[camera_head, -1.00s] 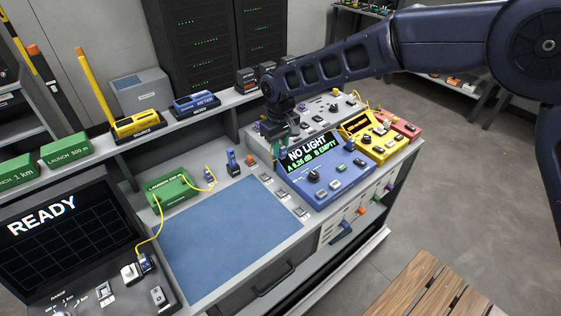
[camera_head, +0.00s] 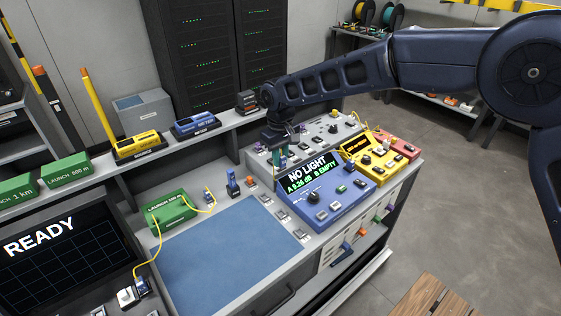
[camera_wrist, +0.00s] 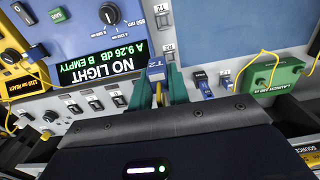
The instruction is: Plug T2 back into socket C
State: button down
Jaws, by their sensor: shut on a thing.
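My gripper (camera_wrist: 161,84) shows in the wrist view with its two green fingers close together around a narrow blue piece marked T2 (camera_wrist: 155,70), which I take as the T2 plug. A bit of yellow shows between the fingers below it. In the head view my gripper (camera_head: 279,157) hangs just left of the blue meter (camera_head: 326,205), near the grey rear panel; the plug is too small to make out there. The meter's screen reads NO LIGHT, A 9.26 dB, B EMPTY. I cannot identify socket C in either view.
A blue upright connector (camera_head: 232,183) and a smaller one with a yellow cable stand left of my gripper, by the green launch box (camera_head: 170,210). The yellow device (camera_head: 367,158) and red device (camera_head: 399,146) stand right. The blue mat (camera_head: 220,259) is clear.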

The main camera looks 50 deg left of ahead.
jog(key=w+a+f, duration=0.2)
jog(key=w+a, duration=0.5)
jog(key=w, duration=0.5)
jog(key=w+a+f, duration=0.2)
jog(key=w+a, duration=0.5)
jog(key=w, duration=0.4)
jog(key=shift+w+a+f, duration=0.1)
jog(key=shift+f, duration=1.35)
jog(key=shift+w+a+f, duration=0.1)
jog(key=shift+f, duration=1.35)
jog(key=shift+f, duration=0.55)
jog(key=c, duration=1.3)
grip_release()
jog(key=shift+o, duration=0.2)
jog(key=shift+r, duration=0.15)
notch_tip(320, 180, up, 10)
jog(key=shift+r, duration=0.25)
